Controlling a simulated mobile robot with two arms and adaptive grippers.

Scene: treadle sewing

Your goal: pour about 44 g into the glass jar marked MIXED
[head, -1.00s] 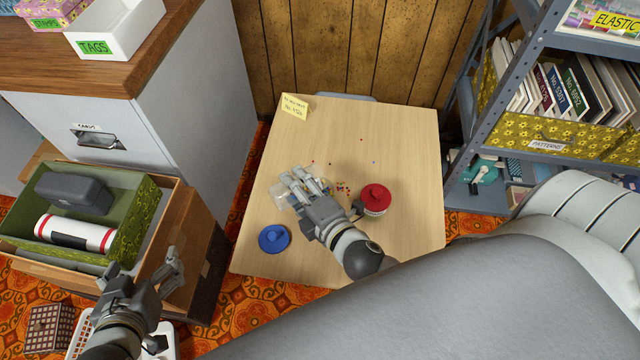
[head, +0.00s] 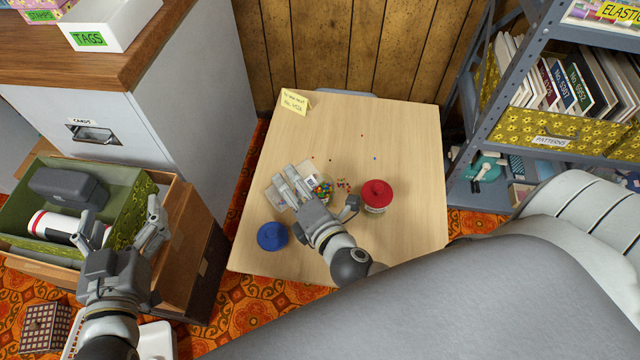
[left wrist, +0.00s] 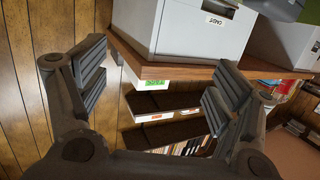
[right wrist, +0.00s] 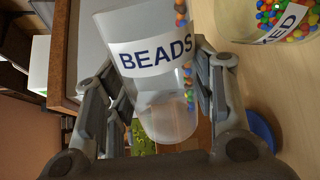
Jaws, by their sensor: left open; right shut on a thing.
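My right gripper (right wrist: 160,105) is shut on a clear jar labelled BEADS (right wrist: 150,55), which is tilted. A few coloured beads lie in a line along its side and mouth; the rest of it looks nearly empty. The glass jar marked MIXED (right wrist: 275,42) is beside its mouth and holds many coloured beads. In the head view, my right gripper (head: 297,185) hides much of both jars; beads of the MIXED jar (head: 322,190) show beside the fingers. My left gripper (head: 120,225) is open and empty near the green box at the left.
Loose beads (head: 343,185) are scattered on the wooden table (head: 410,140). A red-lidded jar (head: 376,196) stands right of my right gripper and a blue lid (head: 272,236) lies at the front left. The table's right side is clear.

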